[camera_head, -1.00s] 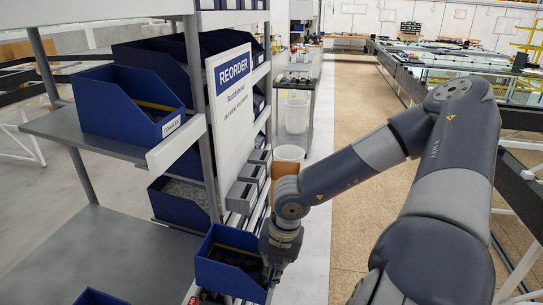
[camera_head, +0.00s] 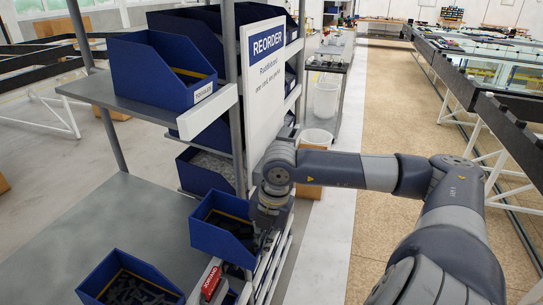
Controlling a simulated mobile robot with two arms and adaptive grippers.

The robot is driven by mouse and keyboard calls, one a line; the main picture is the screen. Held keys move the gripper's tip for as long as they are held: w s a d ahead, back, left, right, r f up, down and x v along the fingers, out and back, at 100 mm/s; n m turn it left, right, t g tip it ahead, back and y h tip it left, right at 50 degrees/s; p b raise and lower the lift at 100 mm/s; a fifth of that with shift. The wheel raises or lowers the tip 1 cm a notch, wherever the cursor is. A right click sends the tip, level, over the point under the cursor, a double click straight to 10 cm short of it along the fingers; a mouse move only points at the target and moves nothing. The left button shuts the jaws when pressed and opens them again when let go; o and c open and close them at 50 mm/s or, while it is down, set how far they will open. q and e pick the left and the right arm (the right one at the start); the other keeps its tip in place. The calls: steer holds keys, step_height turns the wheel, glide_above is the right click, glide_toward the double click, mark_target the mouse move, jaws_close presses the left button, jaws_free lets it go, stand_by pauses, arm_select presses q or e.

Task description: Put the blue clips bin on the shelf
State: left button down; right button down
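A blue bin (camera_head: 216,239) with small dark pieces inside is in my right gripper (camera_head: 264,233), left of the white sign and above the lower shelf. It looks like the clips bin, but its label is not visible. My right gripper comes from the right and is shut on the bin's right-hand front side; the fingertips are partly hidden against it. The grey shelf (camera_head: 143,222) has a bare surface to the left of the bin. My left gripper is not in view.
A blue bin labelled TOGGLES (camera_head: 150,72) stands on the upper shelf. The white REORDER sign (camera_head: 262,100) and a grey post stand close behind the held bin.

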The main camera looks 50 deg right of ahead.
mark_target(248, 245)
steer(key=w, duration=0.1)
steer(key=w+a+p, duration=0.1)
steer(key=w+p, duration=0.1)
steer(key=shift+a+r, duration=0.35)
steer(key=w+a, duration=0.1)
steer(key=w, duration=0.2)
steer(key=w+a+p, duration=0.1)
steer(key=w, duration=0.2)
steer(key=w+a+p, duration=0.1)
steer(key=w+a, duration=0.1)
steer(key=w, duration=0.2)
steer(key=shift+f, duration=0.4)
steer(key=shift+d+f+b, duration=0.15)
steer(key=shift+f+b, duration=0.6)
steer(key=shift+f, duration=0.25)
steer(key=c, duration=1.7)
jaws_free()
steer(key=shift+s, duration=0.1)
